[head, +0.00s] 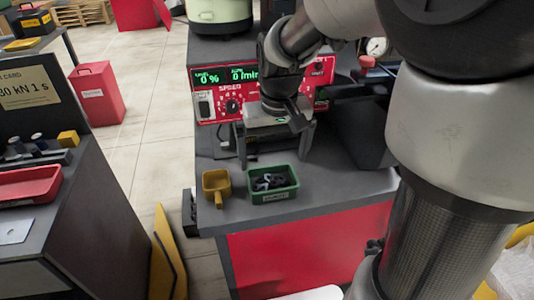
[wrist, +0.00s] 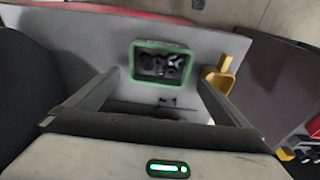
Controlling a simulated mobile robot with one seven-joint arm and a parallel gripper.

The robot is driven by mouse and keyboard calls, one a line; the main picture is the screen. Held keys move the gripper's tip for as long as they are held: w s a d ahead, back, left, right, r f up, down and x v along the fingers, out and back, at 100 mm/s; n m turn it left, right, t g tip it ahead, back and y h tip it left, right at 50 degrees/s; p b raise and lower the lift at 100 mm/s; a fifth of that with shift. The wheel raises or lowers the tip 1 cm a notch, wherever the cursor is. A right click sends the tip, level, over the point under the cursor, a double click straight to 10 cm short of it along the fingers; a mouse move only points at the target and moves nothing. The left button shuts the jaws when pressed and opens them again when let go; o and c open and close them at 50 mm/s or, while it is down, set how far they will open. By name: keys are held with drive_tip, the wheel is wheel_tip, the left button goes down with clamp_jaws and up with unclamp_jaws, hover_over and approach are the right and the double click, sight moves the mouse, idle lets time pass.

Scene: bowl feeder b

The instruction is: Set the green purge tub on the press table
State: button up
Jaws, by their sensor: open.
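The green tub (head: 274,184) stands upright on the grey top of the bench with the red front, near its front edge. Dark pieces lie inside it, and a pale label is on its front. The wrist view also shows the tub (wrist: 163,82) beyond my fingers. My gripper (head: 275,155) is open and empty, behind the tub in the head view and apart from it; its fingers also show in the wrist view (wrist: 159,78). At the left is a dark table (head: 95,215) with a card reading "30 kN 1 s"; I cannot tell whether it is the press table.
A yellow scoop (head: 216,187) stands just left of the tub. A red control panel (head: 222,98) with green displays is behind my gripper. The left table carries a red tray (head: 30,185), a white sheet (head: 15,231) and a yellow block (head: 69,138). Tiled floor separates the benches.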

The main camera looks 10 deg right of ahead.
drive_tip(key=s+r+t, duration=0.2)
drive_tip(key=s+r, duration=0.3)
drive_tip(key=s, duration=0.3)
drive_tip(key=s+r+t, duration=0.1)
drive_tip(key=s+r, duration=0.3)
drive_tip(key=s, duration=0.3)
drive_tip(key=shift+s+d+r+t, duration=0.35)
drive_tip(key=shift+d+t, duration=0.05)
wheel_tip(320, 180, up, 22)
drive_tip(key=p, duration=2.2)
drive_tip(key=shift+f, duration=0.15)
